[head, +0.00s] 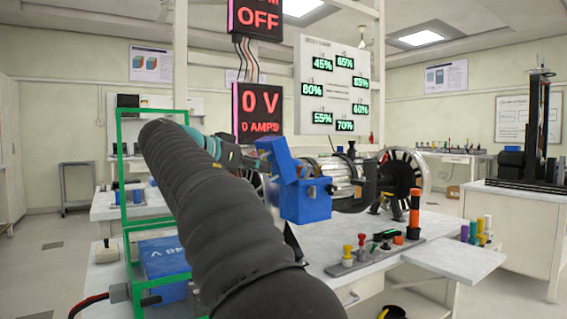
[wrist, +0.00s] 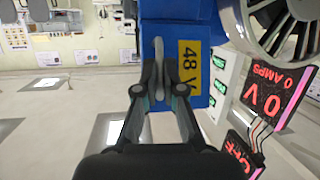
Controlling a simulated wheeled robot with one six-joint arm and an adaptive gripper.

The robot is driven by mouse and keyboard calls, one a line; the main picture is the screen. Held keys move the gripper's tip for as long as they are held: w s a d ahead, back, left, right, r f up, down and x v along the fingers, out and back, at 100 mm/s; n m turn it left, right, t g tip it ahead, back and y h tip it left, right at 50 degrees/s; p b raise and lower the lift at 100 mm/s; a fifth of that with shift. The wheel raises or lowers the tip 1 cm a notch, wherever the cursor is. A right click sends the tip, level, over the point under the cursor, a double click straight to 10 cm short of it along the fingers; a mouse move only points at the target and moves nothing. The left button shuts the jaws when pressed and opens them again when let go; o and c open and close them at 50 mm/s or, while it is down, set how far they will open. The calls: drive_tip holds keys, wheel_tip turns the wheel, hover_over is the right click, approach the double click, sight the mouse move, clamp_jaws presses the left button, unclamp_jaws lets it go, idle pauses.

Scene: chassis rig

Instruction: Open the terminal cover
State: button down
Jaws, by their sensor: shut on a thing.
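A blue terminal box (head: 306,202) sits at the left end of the motor assembly in the head view. A blue flap-like part (head: 278,160), seemingly its cover, stands tilted up at its upper left. In the wrist view, a blue face (wrist: 178,12) with a yellow 48 V label (wrist: 190,67) and a grey handle (wrist: 159,65) fills the top middle. My gripper (wrist: 160,88) is shut on the grey handle, one finger on each side. In the head view my gripper (head: 245,158) reaches the blue part from the left; its fingertips are hard to make out.
The silver motor (head: 343,178) and a spoked wheel (head: 408,172) stand right of the box. An orange-black post (head: 414,212) and coloured knobs stand on the white bench (head: 450,258). A green frame (head: 125,190) surrounds a blue 48 V battery (head: 165,262) at left. Displays read OFF and 0 V.

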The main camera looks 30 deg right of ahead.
idle(0.3)
drive_tip(key=c, duration=1.3)
unclamp_jaws()
drive_tip(key=shift+r, duration=0.1)
drive_tip(key=v, duration=1.2)
